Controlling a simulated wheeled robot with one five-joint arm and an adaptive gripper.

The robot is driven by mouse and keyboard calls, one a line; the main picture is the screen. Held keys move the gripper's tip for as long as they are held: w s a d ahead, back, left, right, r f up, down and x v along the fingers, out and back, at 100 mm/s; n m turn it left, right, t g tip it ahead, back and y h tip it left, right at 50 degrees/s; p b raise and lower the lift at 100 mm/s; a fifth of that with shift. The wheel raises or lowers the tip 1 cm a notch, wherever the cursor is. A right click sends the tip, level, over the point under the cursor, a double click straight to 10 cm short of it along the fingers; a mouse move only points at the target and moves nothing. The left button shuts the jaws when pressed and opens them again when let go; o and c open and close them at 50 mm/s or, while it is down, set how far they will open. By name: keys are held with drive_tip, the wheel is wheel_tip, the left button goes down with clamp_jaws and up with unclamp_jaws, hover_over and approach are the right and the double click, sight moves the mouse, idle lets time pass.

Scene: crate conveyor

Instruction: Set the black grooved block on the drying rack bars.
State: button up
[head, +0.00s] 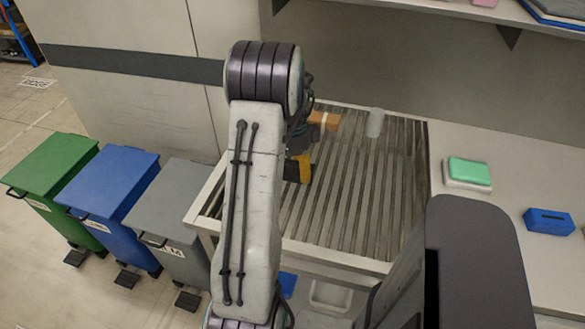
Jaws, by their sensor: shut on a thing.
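The drying rack (335,256) is a pale frame with many parallel grey bars, to the right of my arm and partly behind it. My gripper (302,165) shows only in part beyond my raised arm, low over the left part of the bars. It is shut on a dark piece, which looks like the black grooved block (291,172). The arm hides much of the block, and its grooves are too small to make out. I cannot tell whether the block touches the bars.
An orange-brown block with a pale band (324,120) and a pale cylinder (375,122) are at the rack's far end. A green-topped sponge (469,172) and a blue block (549,221) lie on the right counter. Green, blue and grey bins (175,215) stand left. The middle bars are clear.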

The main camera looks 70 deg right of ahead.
sight(293, 169)
drive_tip(key=shift+f, duration=0.1)
drive_tip(key=o, duration=1.2)
drive_tip(key=shift+o, duration=0.2)
wheel_tip(293, 169, up, 12)
drive_tip(key=shift+p, duration=0.3)
